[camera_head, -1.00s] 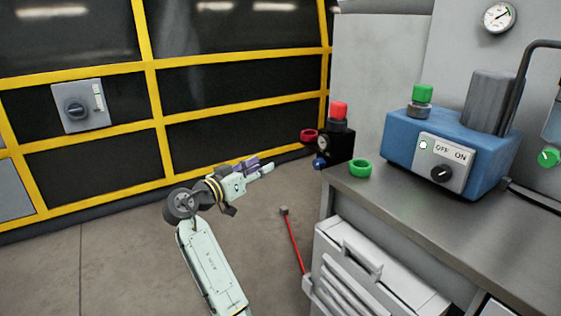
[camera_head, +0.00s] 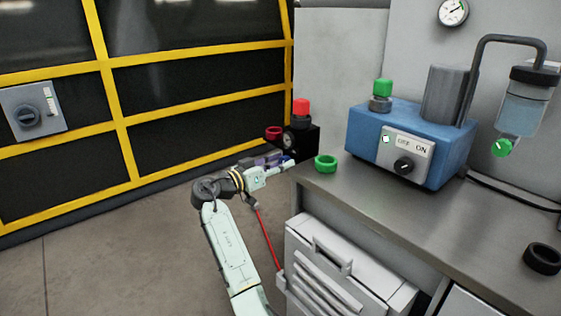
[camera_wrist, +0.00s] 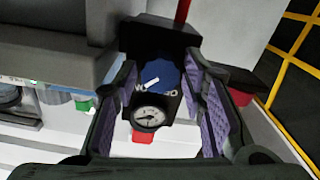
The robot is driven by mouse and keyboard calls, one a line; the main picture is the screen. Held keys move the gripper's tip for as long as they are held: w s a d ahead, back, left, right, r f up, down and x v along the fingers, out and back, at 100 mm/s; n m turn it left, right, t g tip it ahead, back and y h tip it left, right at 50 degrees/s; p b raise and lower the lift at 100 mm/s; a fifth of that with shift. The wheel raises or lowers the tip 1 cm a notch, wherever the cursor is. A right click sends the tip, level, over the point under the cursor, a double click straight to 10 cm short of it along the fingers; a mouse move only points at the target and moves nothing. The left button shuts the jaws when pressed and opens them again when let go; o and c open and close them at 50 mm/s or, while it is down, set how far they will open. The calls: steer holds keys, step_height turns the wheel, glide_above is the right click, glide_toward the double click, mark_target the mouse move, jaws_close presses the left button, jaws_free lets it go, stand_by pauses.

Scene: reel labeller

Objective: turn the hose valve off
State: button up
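The hose valve appears to be the blue knob (camera_wrist: 167,73) on a small black box (camera_head: 309,140) at the counter's far left corner. A round gauge (camera_wrist: 149,117) sits beside the knob. The knob's white pointer slants in the wrist view; lettering beside it is partly hidden and I cannot read the setting. My gripper (camera_wrist: 162,85) is open, its purple-padded fingers on either side of the knob in the wrist view. I cannot tell whether they touch it. In the head view my gripper (camera_head: 275,163) is in front of the box and mostly covers the knob.
A red hose (camera_head: 267,238) hangs below the box. A red cap (camera_head: 301,107) tops the box; a green ring (camera_head: 326,163) lies beside it. A blue machine (camera_head: 440,150) with an OFF/ON dial (camera_head: 403,166) stands on the counter (camera_head: 400,205). A drawer unit (camera_head: 340,270) is below.

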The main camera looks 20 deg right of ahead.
steer(key=shift+d, duration=0.2)
steer(key=shift+c, duration=0.2)
steer(key=c, duration=0.9)
steer(key=shift+o, duration=0.2)
